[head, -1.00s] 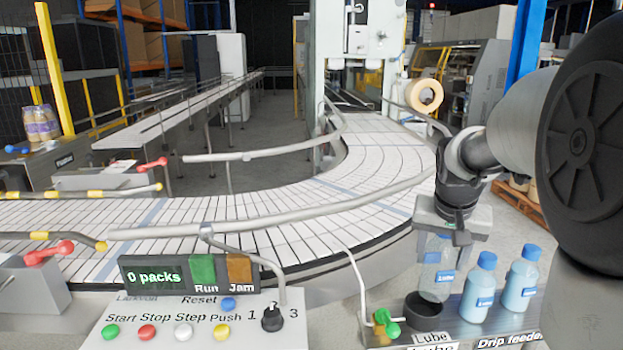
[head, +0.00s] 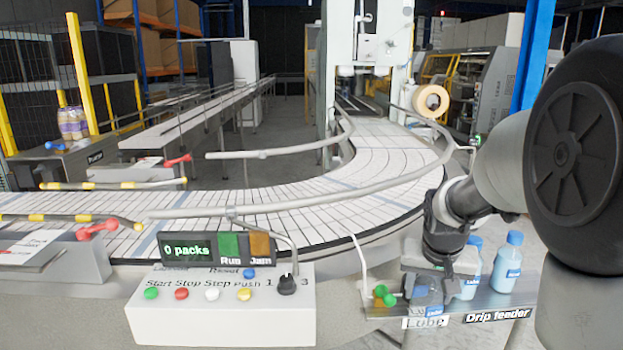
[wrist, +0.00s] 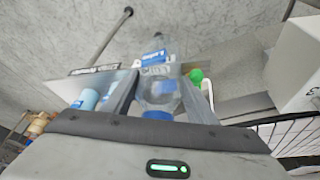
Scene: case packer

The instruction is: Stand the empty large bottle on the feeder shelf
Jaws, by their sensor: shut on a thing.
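The clear, empty large bottle (head: 428,291) with a blue cap is in my gripper (head: 436,268), by the left part of the feeder shelf (head: 497,302). In the wrist view the bottle (wrist: 159,92) lies between the two grey fingers (wrist: 159,100), its cap nearest the camera. My gripper is shut on it. In the head view the gripper hides the bottle's upper part. I cannot tell whether its base touches the shelf.
Two light-blue bottles with blue caps, one partly hidden (head: 468,284) and one clear of the arm (head: 507,265), stand to the right. A button panel (head: 220,315) and the curved conveyor (head: 330,205) are farther left.

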